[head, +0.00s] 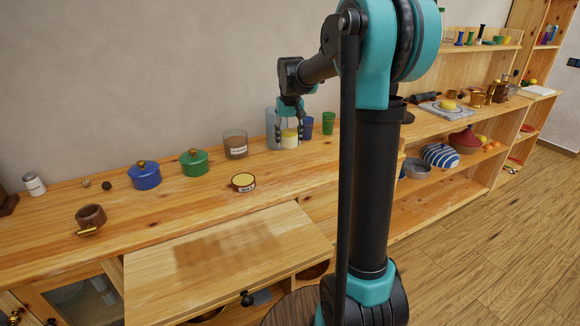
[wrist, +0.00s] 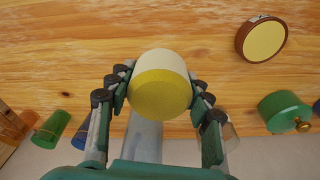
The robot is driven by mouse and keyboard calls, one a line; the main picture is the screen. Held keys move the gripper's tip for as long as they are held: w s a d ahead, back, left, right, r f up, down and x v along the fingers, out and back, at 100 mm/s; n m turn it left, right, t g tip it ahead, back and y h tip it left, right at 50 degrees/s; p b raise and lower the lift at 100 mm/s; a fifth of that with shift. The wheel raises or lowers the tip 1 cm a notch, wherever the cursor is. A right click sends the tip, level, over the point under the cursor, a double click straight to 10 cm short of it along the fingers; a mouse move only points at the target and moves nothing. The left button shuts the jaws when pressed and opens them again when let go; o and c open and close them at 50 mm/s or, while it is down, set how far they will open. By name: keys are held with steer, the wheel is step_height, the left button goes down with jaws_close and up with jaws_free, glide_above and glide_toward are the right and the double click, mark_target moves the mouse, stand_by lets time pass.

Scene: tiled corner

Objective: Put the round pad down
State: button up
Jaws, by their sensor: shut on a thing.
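The round pad (wrist: 160,85) is a short cylinder with a yellow face and a cream side. My gripper (wrist: 160,80) is shut on it, with a finger on each side. In the head view, my gripper (head: 289,122) points down over the wooden counter at the back, and the pad (head: 289,140) shows between its fingers. The pad is at or just above the counter top; I cannot tell whether it touches.
A clear bluish container (head: 271,125) stands close beside the pad. Blue (head: 308,127) and green (head: 328,122) cups are to its right. A glass jar (head: 235,145), a green pot (head: 194,163) and a brown-rimmed round tin (head: 244,182) are left. Bare counter (head: 290,172) lies in front.

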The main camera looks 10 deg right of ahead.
mark_target(289, 172)
step_height(289, 172, down, 11)
steer(key=shift+f, duration=0.1)
stand_by(0.4)
steer(key=shift+f, duration=0.1)
steer(key=o, duration=1.2)
steer(key=r, duration=0.4)
steer(key=s+r, duration=0.1)
steer(key=r, duration=0.7)
steer(key=shift+s+r, duration=0.15)
steer(key=shift+s, duration=0.1)
